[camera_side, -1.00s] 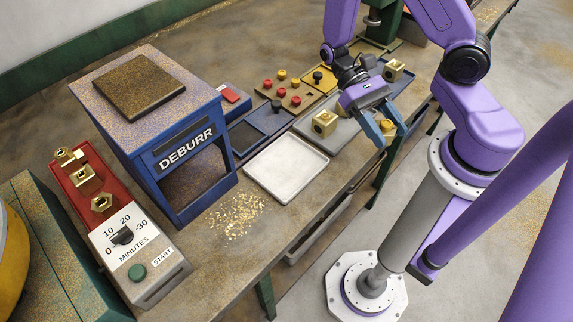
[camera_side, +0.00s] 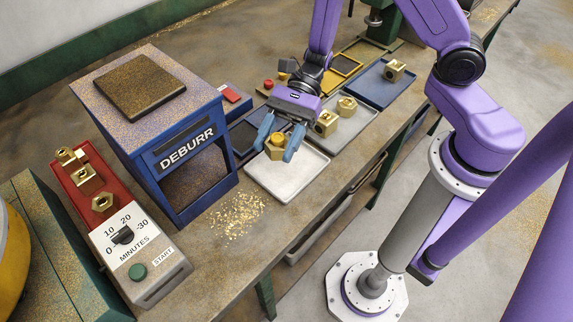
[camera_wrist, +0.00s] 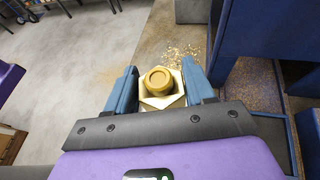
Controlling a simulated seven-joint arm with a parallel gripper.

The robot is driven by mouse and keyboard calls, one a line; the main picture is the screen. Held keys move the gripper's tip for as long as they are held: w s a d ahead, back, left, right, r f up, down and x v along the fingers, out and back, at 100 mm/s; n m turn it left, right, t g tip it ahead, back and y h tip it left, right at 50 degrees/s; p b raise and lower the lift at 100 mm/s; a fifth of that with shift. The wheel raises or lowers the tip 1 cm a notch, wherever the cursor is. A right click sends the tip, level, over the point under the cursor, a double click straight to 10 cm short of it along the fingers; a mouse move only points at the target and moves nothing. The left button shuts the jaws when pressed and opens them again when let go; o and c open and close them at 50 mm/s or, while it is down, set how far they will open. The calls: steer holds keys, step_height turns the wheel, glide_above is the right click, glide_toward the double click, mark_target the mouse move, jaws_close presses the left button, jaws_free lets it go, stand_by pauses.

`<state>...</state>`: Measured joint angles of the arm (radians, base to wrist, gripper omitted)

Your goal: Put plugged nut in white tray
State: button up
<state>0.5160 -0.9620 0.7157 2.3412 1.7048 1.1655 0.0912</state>
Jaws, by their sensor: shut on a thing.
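My gripper (camera_side: 279,146) is shut on a brass nut (camera_side: 276,151) in the side view. In the wrist view, the nut (camera_wrist: 161,101) sits between the two blue fingers (camera_wrist: 160,88), and a round golden plug (camera_wrist: 159,77) stands in its top. The white tray (camera_side: 281,183) lies on the bench below the gripper in the side view. The nut appears over the tray's far part; I cannot tell how high it is. The tray is otherwise empty where it shows. The fingers hide part of the nut and the tray's far edge.
The blue DEBURR box (camera_side: 187,150) stands close left of the tray. A grey tray (camera_side: 352,128) with brass nuts lies to the right, and a blue tray (camera_side: 380,88) with one nut beyond it. Brass chips (camera_side: 236,215) lie in front of the box.

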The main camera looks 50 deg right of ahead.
mark_target(277, 176)
steer(key=shift+w+a+f, duration=0.1)
steer(key=shift+w+f, duration=0.05)
steer(key=shift+f, duration=3.8)
steer(key=shift+f, duration=0.15)
steer(key=o, duration=1.4)
steer(key=shift+c, duration=0.2)
